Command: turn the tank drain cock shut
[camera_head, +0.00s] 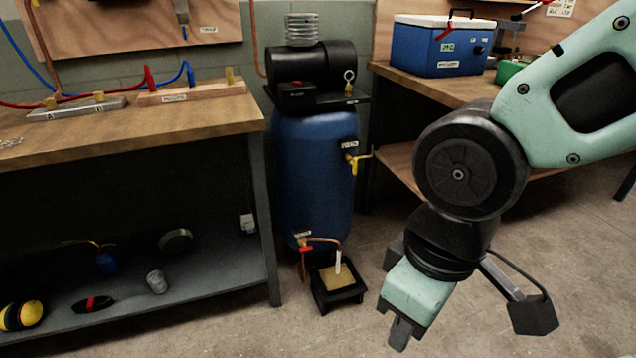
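The blue tank (315,180) stands upright between two benches. Low on its front is the drain cock (305,247), a small brass-coloured fitting with a red part, under a white label. A copper tube runs from it to the right and down toward a small black tray (338,290). Whether the cock stands open or shut is too small to tell. My gripper (401,333) hangs to the right of the cock and tray, nearer the camera and apart from both. It points downward, and its fingertips do not show clearly. Nothing is visibly held.
A yellow-handled valve (355,160) juts from the tank's right side, higher up. The left bench (130,135) and its lower shelf flank the tank. The right bench (440,85) carries a blue cooler box (435,48). Floor (375,215) is clear between tank and arm.

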